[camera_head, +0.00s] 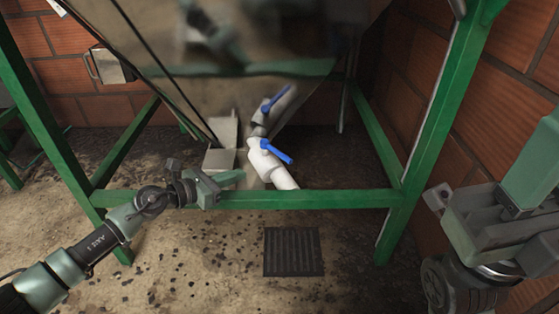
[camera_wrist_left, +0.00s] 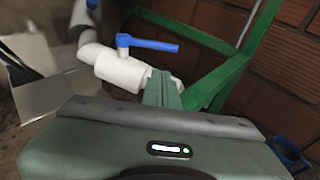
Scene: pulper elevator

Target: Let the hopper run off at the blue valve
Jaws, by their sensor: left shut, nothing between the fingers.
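The steel hopper (camera_head: 215,100) hangs inside a green frame. Under it, a white valve body (camera_head: 264,160) carries a blue lever handle (camera_head: 277,152), which points right and down. The same handle shows in the left wrist view (camera_wrist_left: 147,43), above the white pipe (camera_wrist_left: 118,70). A second blue handle (camera_head: 276,99) appears higher up against the hopper; I cannot tell if it is a reflection. My left gripper (camera_head: 238,178) is shut and empty, left of and below the handle, apart from it. Its fingers (camera_wrist_left: 161,90) hide part of the pipe. My right gripper (camera_head: 440,197) is at the right; its jaw opening is unclear.
A green crossbar (camera_head: 330,199) runs in front of the valve, just by my left gripper. A dark floor grate (camera_head: 292,252) lies below. Brick walls close off the back and right. A grey box (camera_head: 110,66) hangs at the upper left. The floor in front is mostly clear.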

